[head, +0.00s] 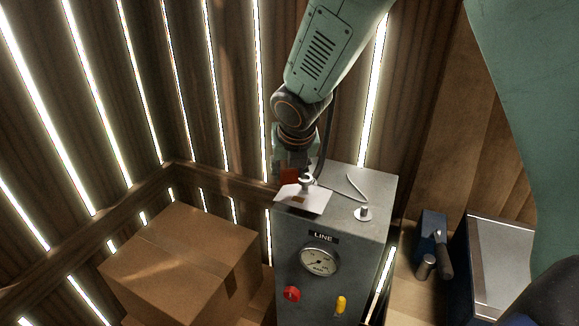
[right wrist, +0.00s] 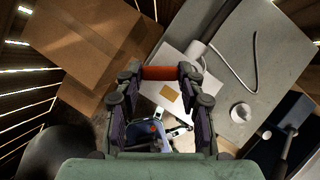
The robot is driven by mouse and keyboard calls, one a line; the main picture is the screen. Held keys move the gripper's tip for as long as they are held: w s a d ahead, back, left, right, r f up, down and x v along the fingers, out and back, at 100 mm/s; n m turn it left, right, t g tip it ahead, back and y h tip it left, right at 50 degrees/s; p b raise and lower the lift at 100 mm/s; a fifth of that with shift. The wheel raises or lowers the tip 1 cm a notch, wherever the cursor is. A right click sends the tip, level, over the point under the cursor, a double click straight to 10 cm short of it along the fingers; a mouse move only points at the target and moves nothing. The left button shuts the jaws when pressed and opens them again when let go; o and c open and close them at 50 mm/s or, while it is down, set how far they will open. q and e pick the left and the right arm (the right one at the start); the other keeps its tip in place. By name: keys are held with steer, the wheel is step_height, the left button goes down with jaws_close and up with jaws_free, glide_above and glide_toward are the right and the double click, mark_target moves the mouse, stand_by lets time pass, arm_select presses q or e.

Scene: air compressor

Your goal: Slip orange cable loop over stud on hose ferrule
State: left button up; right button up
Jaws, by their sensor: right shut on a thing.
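My right gripper (head: 291,176) is over the left back corner of the grey cabinet top. It is shut on an orange-red piece (head: 289,174), which shows as a short bar (right wrist: 161,73) between the fingertips in the right wrist view. I cannot tell whether this is part of the cable loop. A thin pale wire (head: 356,187) lies curved on the cabinet top, and also shows in the right wrist view (right wrist: 240,68). A pale cylindrical fitting (head: 306,183) stands close right of the gripper; the stud and ferrule are not clearly made out. My left gripper is not in view.
A short round post (head: 364,213) stands on the grey cabinet (head: 385,190). A cardboard box (head: 180,255) is left; a blue item with a black handle (head: 433,228) is right.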

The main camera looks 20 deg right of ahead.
steer(key=shift+f, duration=0.4)
steer(key=shift+f, duration=0.1)
steer(key=shift+f+b, duration=0.3)
steer(key=shift+f, duration=0.05)
steer(key=o, duration=1.2)
steer(key=shift+o, duration=0.2)
steer(key=v, duration=1.2)
